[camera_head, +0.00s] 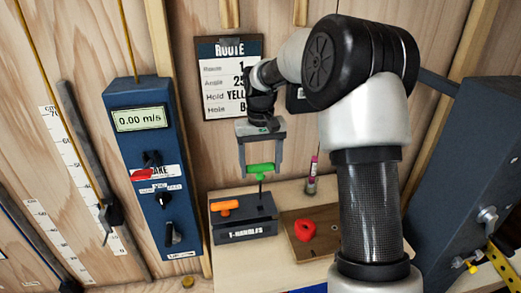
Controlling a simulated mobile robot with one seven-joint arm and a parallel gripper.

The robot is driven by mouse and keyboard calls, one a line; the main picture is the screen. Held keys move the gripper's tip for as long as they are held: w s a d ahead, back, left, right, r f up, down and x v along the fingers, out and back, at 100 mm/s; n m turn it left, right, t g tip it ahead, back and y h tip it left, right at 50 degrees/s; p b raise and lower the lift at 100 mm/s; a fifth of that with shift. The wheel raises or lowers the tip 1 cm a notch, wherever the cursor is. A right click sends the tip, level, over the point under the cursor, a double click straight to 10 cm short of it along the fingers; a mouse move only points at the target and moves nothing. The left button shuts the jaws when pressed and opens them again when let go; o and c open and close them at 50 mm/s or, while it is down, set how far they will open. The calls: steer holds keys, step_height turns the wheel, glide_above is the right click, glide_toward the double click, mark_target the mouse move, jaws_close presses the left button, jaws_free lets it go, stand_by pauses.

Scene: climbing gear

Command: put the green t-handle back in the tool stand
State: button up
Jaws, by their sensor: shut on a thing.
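The green t-handle (260,168) is upright, its bar level and its dark shaft pointing down. My gripper (261,172) comes from above and is shut on the two ends of the green bar. The dark blue tool stand (264,225), labelled T-HANDLES, is below on the bench. The shaft's lower end shows over the right part of the stand; I cannot tell whether it is in a hole or just above. An orange t-handle (224,206) sits at the stand's left side.
A brown board (290,244) with a red climbing hold (305,230) lies right of the stand. A pink-and-grey marker-like item (312,175) stands behind it. A blue control box (151,190) is on the left wall. A route sign (215,85) hangs behind my gripper.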

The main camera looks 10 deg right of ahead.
steer(key=shift+s+f, duration=0.15)
steer(key=shift+f, duration=0.5)
step_height(320, 180, down, 11)
steer(key=b, duration=0.7)
steer(key=shift+f, duration=0.1)
steer(key=o, duration=1.3)
steer(key=shift+c, duration=0.2)
